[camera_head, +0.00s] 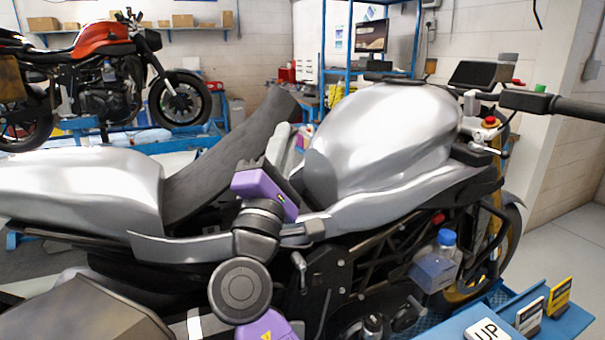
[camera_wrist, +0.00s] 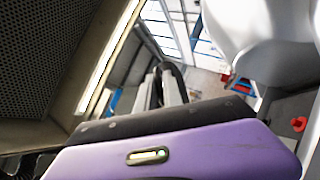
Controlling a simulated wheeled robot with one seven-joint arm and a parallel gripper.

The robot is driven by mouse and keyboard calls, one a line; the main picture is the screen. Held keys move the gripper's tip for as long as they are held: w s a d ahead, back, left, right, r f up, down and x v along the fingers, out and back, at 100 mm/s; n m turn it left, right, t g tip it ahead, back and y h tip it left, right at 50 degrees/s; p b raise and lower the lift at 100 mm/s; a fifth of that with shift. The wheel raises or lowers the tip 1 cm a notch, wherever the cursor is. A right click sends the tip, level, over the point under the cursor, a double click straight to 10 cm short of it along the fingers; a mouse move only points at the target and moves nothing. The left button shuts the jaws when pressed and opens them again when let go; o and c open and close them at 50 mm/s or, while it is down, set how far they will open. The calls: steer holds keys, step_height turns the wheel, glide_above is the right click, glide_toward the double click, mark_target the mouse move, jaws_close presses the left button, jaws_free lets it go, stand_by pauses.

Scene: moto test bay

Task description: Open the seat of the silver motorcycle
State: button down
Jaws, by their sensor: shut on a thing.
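The silver motorcycle (camera_head: 385,130) fills the middle of the head view, with its silver tank at right and silver tail at left. Its dark seat (camera_head: 225,150) stands tilted up, the end toward the tank raised high and the other end low by the tail. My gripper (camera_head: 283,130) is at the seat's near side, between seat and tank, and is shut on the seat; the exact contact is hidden. In the wrist view, the gripper's fingers (camera_wrist: 166,88) are close together, and a dark textured surface, apparently the seat (camera_wrist: 45,50), fills the upper left.
A red motorcycle (camera_head: 100,60) stands on a blue lift behind. A blue-capped bottle (camera_head: 446,239) is by the frame at right. A blue tray (camera_head: 480,325) with several labelled cards is at front right. The handlebar (camera_head: 560,105) sticks out at right.

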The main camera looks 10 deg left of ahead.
steer(key=s+a+r+n+y, duration=0.4)
steer(key=a+r+n+y, duration=0.1)
steer(key=a+n+y, duration=0.1)
steer(key=s+a+r+n+g+y, duration=0.1)
steer(key=s+a+r+n+y, duration=0.3)
steer(key=a+n+y, duration=0.3)
steer(key=shift+s+a+r+n+y+p, duration=0.5)
steer(key=shift+n+y, duration=0.6)
steer(key=shift+n, duration=0.9)
steer(key=shift+s+d+f, duration=0.1)
steer(key=shift+d+f, duration=0.05)
steer(key=shift+d, duration=0.05)
